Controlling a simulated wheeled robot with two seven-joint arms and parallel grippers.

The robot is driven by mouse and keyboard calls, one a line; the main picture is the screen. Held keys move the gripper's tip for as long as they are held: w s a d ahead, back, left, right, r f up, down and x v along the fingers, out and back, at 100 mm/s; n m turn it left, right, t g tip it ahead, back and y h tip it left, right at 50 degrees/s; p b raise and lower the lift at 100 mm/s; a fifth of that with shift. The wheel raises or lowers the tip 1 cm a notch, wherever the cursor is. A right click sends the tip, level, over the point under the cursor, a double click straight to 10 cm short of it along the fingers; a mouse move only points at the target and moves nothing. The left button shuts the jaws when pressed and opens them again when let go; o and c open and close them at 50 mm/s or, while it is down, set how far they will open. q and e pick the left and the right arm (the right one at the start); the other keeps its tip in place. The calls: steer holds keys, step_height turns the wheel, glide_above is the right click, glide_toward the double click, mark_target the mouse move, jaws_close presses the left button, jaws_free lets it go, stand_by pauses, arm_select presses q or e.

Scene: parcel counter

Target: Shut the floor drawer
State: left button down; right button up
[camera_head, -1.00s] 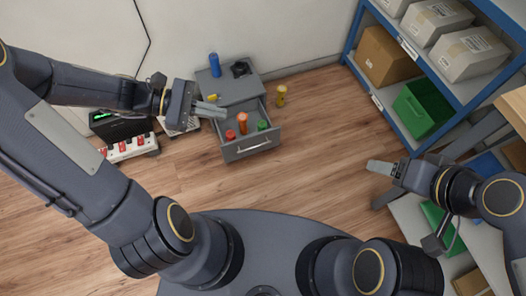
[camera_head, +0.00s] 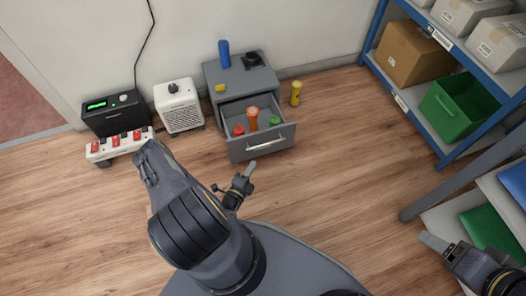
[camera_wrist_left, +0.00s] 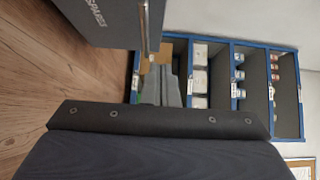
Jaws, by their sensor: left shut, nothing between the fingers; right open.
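The floor drawer (camera_head: 263,149) sticks out open from a low grey cabinet (camera_head: 236,80). Inside are an orange bottle (camera_head: 252,118), a red item (camera_head: 238,130) and a green item (camera_head: 275,120). A bar handle (camera_head: 265,144) runs across its front. My left gripper (camera_head: 250,168) is shut and empty, just in front of the drawer front and below the handle in the head view. Its fingers (camera_wrist_left: 163,88) show in the left wrist view, beside a grey panel (camera_wrist_left: 100,20) with lettering. Whether they touch it is unclear. My right gripper (camera_head: 432,241) is open at the lower right, far from the drawer.
On the cabinet stand a blue cylinder (camera_head: 224,54), a yellow item (camera_head: 220,88) and a black item (camera_head: 252,60). A yellow flashlight (camera_head: 296,92) stands right of it. A white heater (camera_head: 178,106), a black box (camera_head: 112,114) and a power strip (camera_head: 118,145) lie left. Floor to the right is clear.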

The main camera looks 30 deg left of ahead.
arm_select(q)
steer(key=b, duration=0.3)
glide_toward(264, 132)
steer(key=w+d, duration=0.3)
steer(key=w+a, duration=0.1)
steer(key=w+a+b, duration=0.1)
steer(key=a, duration=0.1)
steer(key=shift+w+f, duration=0.1)
steer(key=shift+w, duration=0.1)
steer(key=shift+w+a, duration=0.2)
steer(key=shift+a, duration=0.05)
arm_select(e)
step_height(264, 132, down, 4)
steer(key=shift+f, duration=0.25)
